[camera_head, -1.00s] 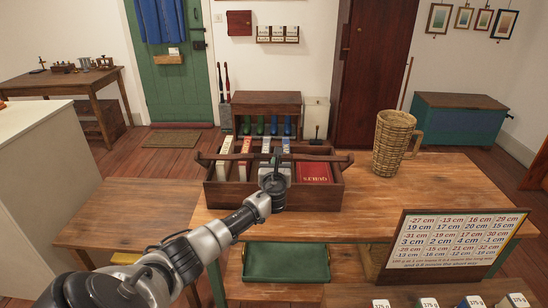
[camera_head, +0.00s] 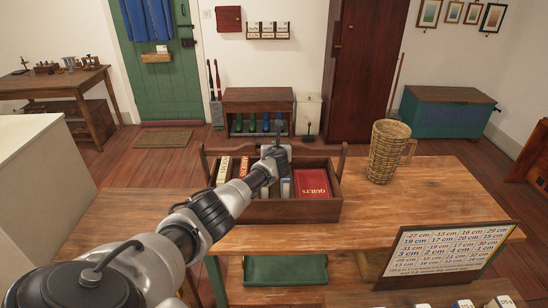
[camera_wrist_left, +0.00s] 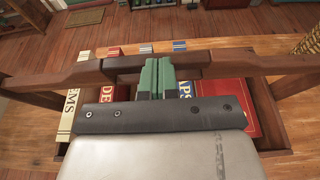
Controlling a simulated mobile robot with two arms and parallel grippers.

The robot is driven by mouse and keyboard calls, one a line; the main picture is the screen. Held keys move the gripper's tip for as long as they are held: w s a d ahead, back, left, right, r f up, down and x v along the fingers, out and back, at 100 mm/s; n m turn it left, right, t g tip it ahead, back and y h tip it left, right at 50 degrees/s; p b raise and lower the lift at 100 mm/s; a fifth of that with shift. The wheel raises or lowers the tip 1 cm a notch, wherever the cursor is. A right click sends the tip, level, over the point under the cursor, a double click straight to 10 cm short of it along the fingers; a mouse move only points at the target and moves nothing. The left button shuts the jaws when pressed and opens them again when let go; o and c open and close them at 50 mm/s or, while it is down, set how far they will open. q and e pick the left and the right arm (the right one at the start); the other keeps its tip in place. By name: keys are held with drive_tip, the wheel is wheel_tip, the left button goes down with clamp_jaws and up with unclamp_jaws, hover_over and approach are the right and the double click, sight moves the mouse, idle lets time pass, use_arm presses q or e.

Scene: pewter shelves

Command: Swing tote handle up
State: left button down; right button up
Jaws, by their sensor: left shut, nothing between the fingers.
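The dark wooden tote (camera_head: 290,211) stands on the table and holds several upright books and a red book (camera_head: 312,184). Its handle (camera_head: 315,150) stands raised, with the crossbar above the tote's far side and side arms at both ends. The crossbar (camera_wrist_left: 235,62) also spans the left wrist view. My left gripper (camera_head: 275,151) is at the middle of the crossbar, on the near side. Its green fingers (camera_wrist_left: 157,75) are shut and empty, and appear to be against the bar. Contact is partly hidden by the gripper. My right gripper is not in view.
A wicker jug (camera_head: 388,152) stands right of the tote on the wooden table (camera_head: 440,200). A number sign (camera_head: 443,250) stands at the front right. A green tray (camera_head: 285,270) sits below the table's front edge. Tabletop between jug and sign is clear.

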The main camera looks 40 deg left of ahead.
use_arm(q)
drive_tip(key=shift+w+a+r+b, duration=0.25)
drive_tip(key=shift+w+a+b, duration=0.25)
drive_tip(key=shift+w+a, duration=0.15)
